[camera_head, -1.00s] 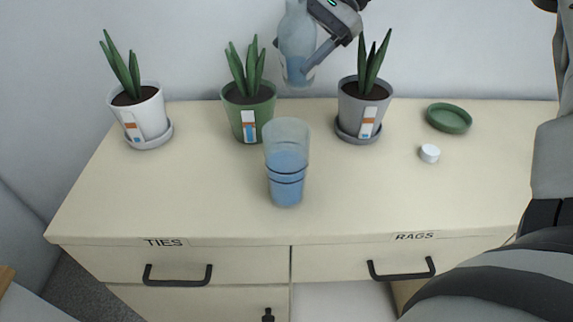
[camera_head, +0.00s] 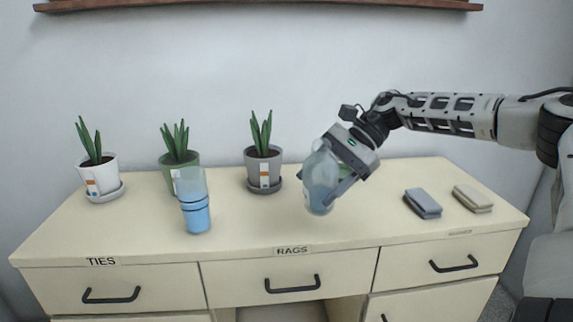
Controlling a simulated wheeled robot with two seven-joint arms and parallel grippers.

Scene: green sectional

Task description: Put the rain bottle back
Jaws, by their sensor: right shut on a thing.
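The rain bottle (camera_head: 320,182) is a clear, bluish bottle with some liquid low in it. My right gripper (camera_head: 338,185) is shut on it and holds it slightly tilted, over the right-middle part of the cabinet top. Whether its base touches the top I cannot tell. The bottle and gripper hide most of the green saucer behind them, and the white cap is not visible. My left gripper is not in view.
A clear tumbler with blue water (camera_head: 195,205) stands on the cabinet top (camera_head: 265,222). White (camera_head: 97,175), green (camera_head: 178,170) and grey (camera_head: 263,168) plant pots stand behind. Grey (camera_head: 422,203) and beige (camera_head: 472,198) folded cloths lie at right. A shelf (camera_head: 260,5) runs above.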

